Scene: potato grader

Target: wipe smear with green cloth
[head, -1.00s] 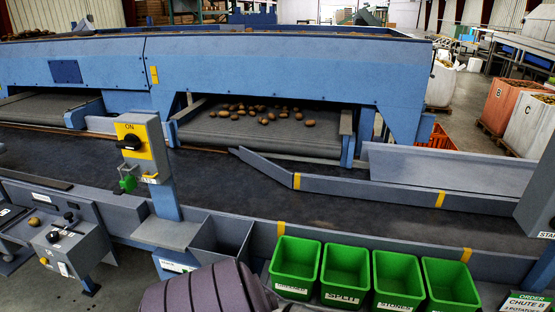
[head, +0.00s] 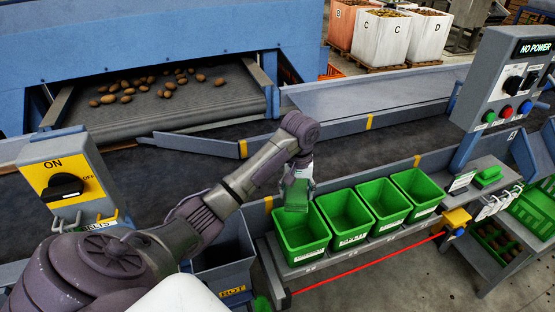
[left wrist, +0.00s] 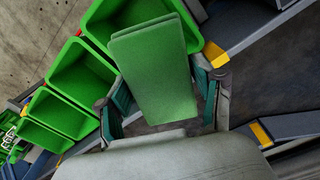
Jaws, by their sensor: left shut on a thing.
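In the left wrist view the cloth (left wrist: 158,72) is a flat folded pad between the two fingers (left wrist: 160,98), covering part of the nearest green bin. I cannot make out a smear on any surface. My right gripper is not in view.
Green bins (head: 302,248) stand in a row along the belt's near rail. A grey bin (head: 222,262) is left of them. A switch box (head: 62,186) stands at left, a control panel (head: 512,85) at right. Potatoes (head: 160,85) lie on the feed belt behind.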

